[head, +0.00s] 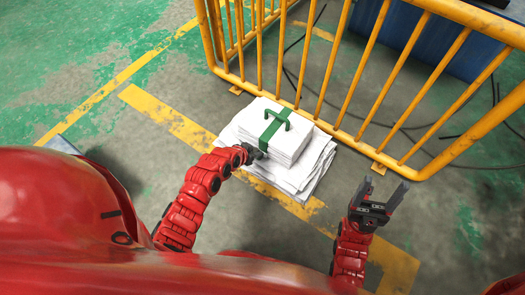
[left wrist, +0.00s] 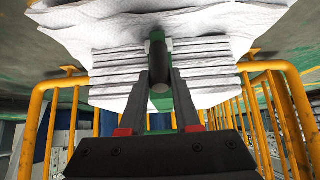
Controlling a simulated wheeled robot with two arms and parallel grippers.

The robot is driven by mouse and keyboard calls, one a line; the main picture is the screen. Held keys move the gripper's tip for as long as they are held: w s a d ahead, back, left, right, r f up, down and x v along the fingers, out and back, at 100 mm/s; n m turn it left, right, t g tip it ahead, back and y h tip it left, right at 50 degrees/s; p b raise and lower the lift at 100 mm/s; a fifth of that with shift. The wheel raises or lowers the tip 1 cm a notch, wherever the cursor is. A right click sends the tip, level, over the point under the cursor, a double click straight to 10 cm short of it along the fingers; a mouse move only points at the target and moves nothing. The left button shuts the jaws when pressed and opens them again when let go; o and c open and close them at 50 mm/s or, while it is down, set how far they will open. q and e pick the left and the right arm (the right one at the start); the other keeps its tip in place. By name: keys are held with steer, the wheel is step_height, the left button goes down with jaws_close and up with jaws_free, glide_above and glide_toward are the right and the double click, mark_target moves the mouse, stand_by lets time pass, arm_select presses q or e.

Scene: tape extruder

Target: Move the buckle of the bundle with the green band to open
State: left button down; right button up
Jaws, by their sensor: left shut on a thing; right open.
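A bundle of white sheets (head: 290,148) lies on the floor, with a green band (head: 267,133) around it and a green handle (head: 277,117) on top. My left gripper (head: 256,152) is at the near left side of the bundle, against the band. In the left wrist view its fingers (left wrist: 161,74) are shut on a dark, rounded piece on the band, which looks like the buckle (left wrist: 157,48). The band shows between the fingers (left wrist: 161,102). The buckle is hidden by my gripper in the head view. My right gripper (head: 382,192) is open and empty, right of the bundle.
A yellow railing (head: 345,65) stands just behind the bundle and runs to the right. More white sheets (head: 313,182) lie under the bundle. A blue container (head: 435,35) is beyond the railing.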

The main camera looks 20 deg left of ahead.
arm_select(q)
steer(key=shift+s+a+f, duration=0.35)
steer(key=shift+s+f, duration=0.35)
steer(key=shift+s, duration=0.1)
steer(key=shift+s+a+f+b, duration=0.2)
steer(key=shift+s+f+b, duration=0.55)
steer(key=shift+f, duration=0.15)
steer(key=shift+s+a+f+b, duration=0.1)
steer(key=shift+s+f+b, duration=0.15)
steer(key=shift+f+b, duration=0.25)
steer(key=shift+s+a+f+b, duration=0.1)
steer(key=shift+s+f+b, duration=0.15)
steer(key=shift+f, duration=0.35)
